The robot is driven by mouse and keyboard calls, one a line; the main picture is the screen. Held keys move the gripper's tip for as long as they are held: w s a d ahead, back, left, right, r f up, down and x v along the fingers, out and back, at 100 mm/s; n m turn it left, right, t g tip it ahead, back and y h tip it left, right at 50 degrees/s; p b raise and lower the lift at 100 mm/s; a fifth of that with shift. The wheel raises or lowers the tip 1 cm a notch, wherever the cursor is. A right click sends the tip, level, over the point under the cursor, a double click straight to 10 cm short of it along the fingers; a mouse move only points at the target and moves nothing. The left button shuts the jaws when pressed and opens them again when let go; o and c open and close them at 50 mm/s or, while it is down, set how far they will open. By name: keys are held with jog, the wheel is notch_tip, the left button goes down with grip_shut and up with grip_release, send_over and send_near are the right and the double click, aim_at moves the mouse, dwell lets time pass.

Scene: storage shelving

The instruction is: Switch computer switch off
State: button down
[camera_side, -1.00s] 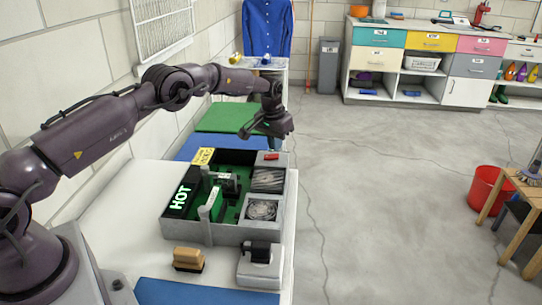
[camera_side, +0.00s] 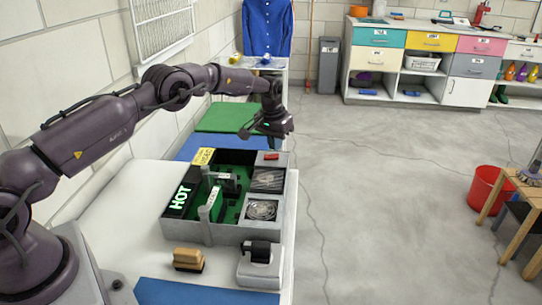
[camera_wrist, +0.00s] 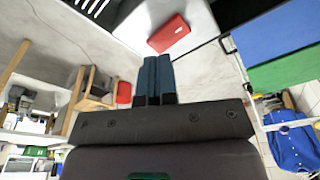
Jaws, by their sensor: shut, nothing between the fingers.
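The computer is an open grey case (camera_side: 208,233) on the white table, with a green board, two fans and a lit green HOT sign (camera_side: 181,198). Its red switch (camera_side: 271,156) sits on the grey rim at the far right corner. The switch shows in the wrist view as a red block (camera_wrist: 168,33) with a small white mark, just beyond my fingertips. My gripper (camera_side: 274,138) hangs above the switch, pointing down, with a visible gap. In the wrist view my two fingers (camera_wrist: 156,62) are together and empty.
A yellow label (camera_side: 203,156) is on the case's far left corner. A brush (camera_side: 188,259) and a grey and black object (camera_side: 260,266) stand in front. Green (camera_side: 226,117) and blue mats lie behind the case. The wall is close on the left.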

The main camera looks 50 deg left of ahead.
aim_at(275, 156)
jog(key=shift+f, duration=1.25)
dwell(0.4)
jog(key=shift+r, duration=3.55)
